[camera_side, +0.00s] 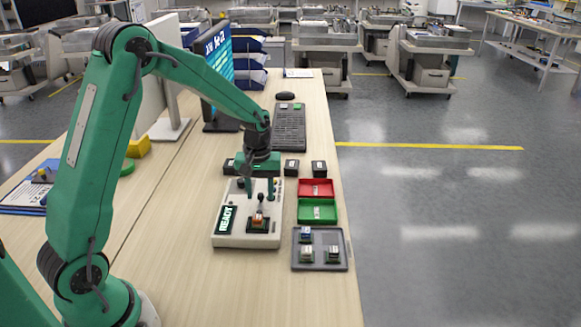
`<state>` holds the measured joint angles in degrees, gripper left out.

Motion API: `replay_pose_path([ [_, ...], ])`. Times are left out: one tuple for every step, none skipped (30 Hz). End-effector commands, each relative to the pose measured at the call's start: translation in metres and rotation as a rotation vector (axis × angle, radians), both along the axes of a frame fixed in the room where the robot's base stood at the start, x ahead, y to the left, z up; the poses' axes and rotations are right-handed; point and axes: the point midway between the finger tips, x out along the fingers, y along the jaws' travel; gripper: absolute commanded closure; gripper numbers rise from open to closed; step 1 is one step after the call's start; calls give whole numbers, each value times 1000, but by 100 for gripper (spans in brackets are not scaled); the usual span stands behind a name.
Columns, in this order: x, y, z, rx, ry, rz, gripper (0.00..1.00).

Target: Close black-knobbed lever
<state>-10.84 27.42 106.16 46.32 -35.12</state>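A white fixture (231,238) with a dark "READY" panel (226,219) sits on the wooden table. On it a small lever with a black knob (261,197) stands up behind a dark green socket block (261,227) that holds an orange and white piece (258,219). My gripper (259,191) points down over the back of the fixture. Its two green fingers are spread apart with nothing seen between them. The black knob shows just in front of and below the fingers. I cannot tell whether they touch it.
A red tray (329,188) and a green tray (331,211) lie right of the fixture. A grey tray (305,264) with several small blocks is in front of them. Small black boxes (319,168) and a keyboard (290,128) are behind. The table's front is clear.

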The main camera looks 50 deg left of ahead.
Motion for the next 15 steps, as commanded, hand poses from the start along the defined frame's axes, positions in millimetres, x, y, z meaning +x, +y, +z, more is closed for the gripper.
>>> replay_pose_path([
  [0,0,0,-1,1,-1,60],
  [0,0,-1,-1,1,-1,60],
  [0,0,-1,0,1,-1,60],
  [0,0,-1,0,1,-1,60],
  [0,0,-1,0,1,-1,60],
  [0,0,0,0,1,-1,60],
  [0,0,0,-1,1,-1,60],
  [0,0,1,0,0,-2,60],
  [0,0,3,0,0,-2,60],
  [0,0,4,0,0,-2,60],
  [0,0,6,0,0,-2,60],
  [0,0,9,0,0,-2,60],
  [0,0,12,0,0,-2,60],
  [0,0,15,0,-1,-1,60],
  [0,0,19,0,-1,-1,60],
])
